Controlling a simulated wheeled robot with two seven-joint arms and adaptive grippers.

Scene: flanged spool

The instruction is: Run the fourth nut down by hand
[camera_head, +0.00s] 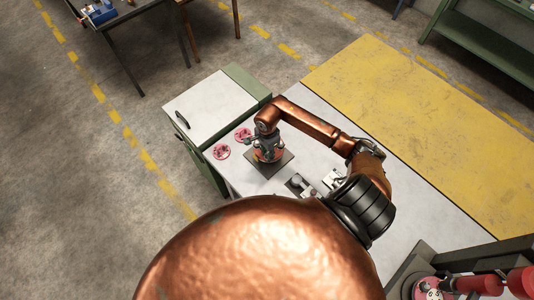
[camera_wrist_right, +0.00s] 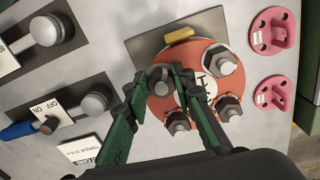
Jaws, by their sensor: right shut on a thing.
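The spool's red-orange flange (camera_wrist_right: 205,75) sits on a dark square plate (camera_wrist_right: 150,48) on the bench; the spool (camera_head: 268,155) is partly covered by my right gripper in the head view. Three grey nuts on studs show around the flange: one at upper right (camera_wrist_right: 222,63), one at lower right (camera_wrist_right: 228,107), one at the bottom (camera_wrist_right: 177,122). My right gripper (camera_wrist_right: 169,74) has its green fingers shut on a fourth nut (camera_wrist_right: 160,88) at the flange's left side. Its thread is too small to judge. My left gripper is not in view.
Two pink flanged parts (camera_wrist_right: 273,30) (camera_wrist_right: 275,93) lie beside the plate. A yellow block (camera_wrist_right: 180,34) lies at the flange's edge. Round-knobbed tools (camera_wrist_right: 48,30) (camera_wrist_right: 95,102), a blue-handled tool (camera_wrist_right: 18,130) and an ON/OFF label (camera_wrist_right: 43,110) are on the other side.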

